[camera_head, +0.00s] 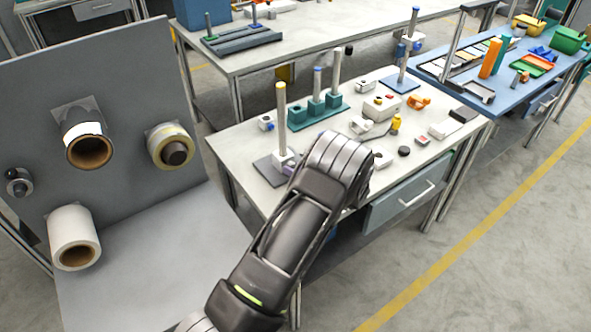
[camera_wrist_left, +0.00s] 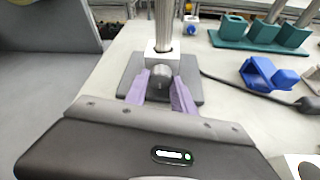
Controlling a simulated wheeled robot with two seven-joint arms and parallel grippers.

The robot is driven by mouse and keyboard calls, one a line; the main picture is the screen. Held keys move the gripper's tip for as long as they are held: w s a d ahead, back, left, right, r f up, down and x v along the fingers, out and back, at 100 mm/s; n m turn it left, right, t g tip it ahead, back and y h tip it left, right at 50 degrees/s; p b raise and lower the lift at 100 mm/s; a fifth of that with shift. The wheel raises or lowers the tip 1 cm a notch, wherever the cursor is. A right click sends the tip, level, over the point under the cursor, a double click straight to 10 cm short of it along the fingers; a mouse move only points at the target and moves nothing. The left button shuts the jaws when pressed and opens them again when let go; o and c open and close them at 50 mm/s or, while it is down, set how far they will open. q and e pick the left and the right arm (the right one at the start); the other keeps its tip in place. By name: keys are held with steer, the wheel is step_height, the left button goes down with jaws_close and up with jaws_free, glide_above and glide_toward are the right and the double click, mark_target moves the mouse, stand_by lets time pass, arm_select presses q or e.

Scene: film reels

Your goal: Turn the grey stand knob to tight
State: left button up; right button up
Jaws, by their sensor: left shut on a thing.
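The stand has an upright pale pole (camera_head: 282,120) with a yellow tip, rising from a white block (camera_wrist_left: 160,51) on a dark grey base plate (camera_wrist_left: 190,91). Its grey knob (camera_wrist_left: 159,79) faces me on the front of the block. My left gripper (camera_wrist_left: 159,90) has its purple fingers on either side of the knob and is shut on it. I cannot read any tight mark on the knob. My right gripper is in neither view.
A teal holder (camera_wrist_left: 260,38) with short posts stands behind and right of the stand. A blue clamp (camera_wrist_left: 264,75) and a dark cable lie to the right. Another stand with a blue-tipped pole (camera_head: 411,32) is at the back. A grey panel with rolls (camera_head: 73,238) is at left.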

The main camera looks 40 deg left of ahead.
arm_select(q)
jaws_close()
steer(key=m+b, duration=0.1)
steer(key=b, duration=0.3)
steer(key=shift+w+f+g, duration=0.1)
steer(key=shift+f+g, duration=0.2)
steer(key=shift+f, duration=0.1)
steer(key=shift+r+m+b, duration=0.15)
steer(key=shift+m+b, duration=0.2)
steer(key=shift+m, duration=0.05)
steer(key=shift+r, duration=0.25)
steer(key=o, duration=0.9)
jaws_free()
steer(key=shift+c, duration=0.2)
